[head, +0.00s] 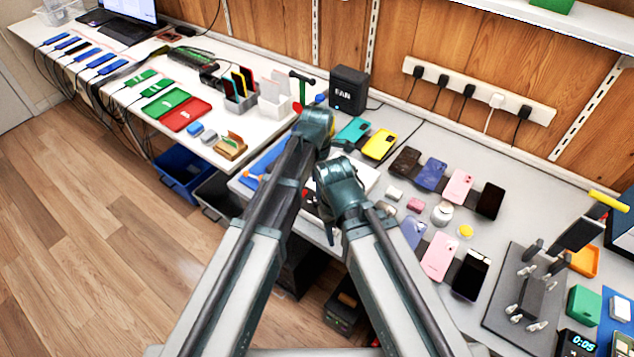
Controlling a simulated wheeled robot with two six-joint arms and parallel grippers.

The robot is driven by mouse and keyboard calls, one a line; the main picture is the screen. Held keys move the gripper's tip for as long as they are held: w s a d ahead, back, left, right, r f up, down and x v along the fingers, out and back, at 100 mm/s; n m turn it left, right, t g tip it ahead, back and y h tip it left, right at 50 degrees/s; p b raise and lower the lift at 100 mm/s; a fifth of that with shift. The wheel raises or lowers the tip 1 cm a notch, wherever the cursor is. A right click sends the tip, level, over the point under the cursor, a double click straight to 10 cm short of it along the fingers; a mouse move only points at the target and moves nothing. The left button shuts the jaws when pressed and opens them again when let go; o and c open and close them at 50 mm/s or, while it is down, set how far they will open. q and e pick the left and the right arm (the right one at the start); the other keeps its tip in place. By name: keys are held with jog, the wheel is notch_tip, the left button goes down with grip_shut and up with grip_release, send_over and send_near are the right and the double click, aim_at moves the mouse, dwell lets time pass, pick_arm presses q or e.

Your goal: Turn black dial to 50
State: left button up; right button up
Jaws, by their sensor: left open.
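I cannot make out a black dial with a scale for certain. A white-topped unit (366,178) on the grey bench lies mostly behind my arms, and its front is largely hidden. A small round whitish device with a dark part (442,213) sits among the phones, too small to read. My left gripper (330,225) shows only in part as dark pieces between the two arms, over the bench's front edge. It is open, and I see nothing held in it. My right arm's upper end is beside it; its jaws are hidden.
Several phones (458,187) lie on the grey bench to the right. A dark stand (535,295) is at the right. A white bench (130,65) with trays extends left. Bins (183,172) are below.

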pick_arm(q)
notch_tip(320, 180, up, 6)
jog(key=p, duration=0.5)
jog(key=shift+r, duration=0.25)
jog(key=s+a+m, duration=0.6)
jog(key=a+m, duration=0.3)
jog(key=m, duration=0.1)
jog(key=s+a+m, duration=0.5)
jog(key=a+m, duration=0.3)
jog(key=m, duration=0.2)
jog(key=s+d+m+y, duration=0.1)
jog(key=s+d+m, duration=0.2)
jog(key=d, duration=0.7)
jog(key=s, duration=0.2)
jog(key=shift+s+d+m, duration=0.35)
jog(key=shift+s+m, duration=0.05)
